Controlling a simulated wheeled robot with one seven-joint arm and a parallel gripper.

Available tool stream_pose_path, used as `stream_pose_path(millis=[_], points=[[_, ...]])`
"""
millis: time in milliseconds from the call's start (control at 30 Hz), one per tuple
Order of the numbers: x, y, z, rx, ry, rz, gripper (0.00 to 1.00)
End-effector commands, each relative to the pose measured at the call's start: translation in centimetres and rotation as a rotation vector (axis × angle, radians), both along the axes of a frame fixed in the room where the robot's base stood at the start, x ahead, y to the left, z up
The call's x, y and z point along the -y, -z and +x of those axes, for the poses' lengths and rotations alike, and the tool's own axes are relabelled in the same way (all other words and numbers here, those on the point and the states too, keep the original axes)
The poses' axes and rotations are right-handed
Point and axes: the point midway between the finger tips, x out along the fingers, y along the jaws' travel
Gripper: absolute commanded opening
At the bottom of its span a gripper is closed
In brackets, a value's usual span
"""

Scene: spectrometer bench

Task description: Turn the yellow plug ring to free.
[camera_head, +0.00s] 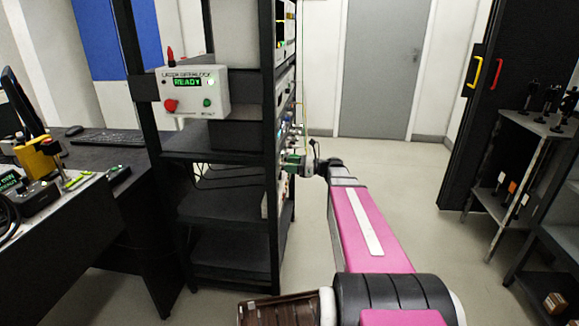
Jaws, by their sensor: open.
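My arm reaches forward to the right side of the black equipment rack (272,215). My gripper (307,161) is at the rack's side, level with a row of small connectors and green parts (291,163). It is small and seen from behind; its open jaws are hard to make out. I cannot pick out the yellow plug ring; the rack's front faces away to the right and is seen almost edge-on. I cannot tell whether the gripper touches anything there.
A grey interlock box (192,91) reading READY, with a red button, is on the rack's near side. A dark desk (95,215) is at left. A black cabinet (497,100) and metal shelves (530,130) stand at right. Clear floor (400,180) lies between.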

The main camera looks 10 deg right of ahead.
Motion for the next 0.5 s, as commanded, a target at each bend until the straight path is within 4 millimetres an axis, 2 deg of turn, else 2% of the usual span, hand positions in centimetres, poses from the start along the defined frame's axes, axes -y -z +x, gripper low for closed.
stream_pose_path(millis=[367,400,467,500], points=[[-0.58,0.00,0.19,0.000,0.000,0.000,0.50],[-0.58,0.00,0.19,0.000,0.000,0.000,0.43],[-0.58,0.01,0.18,0.000,0.000,0.000,0.24],[-0.58,0.01,0.19,0.000,0.000,0.000,0.11]])
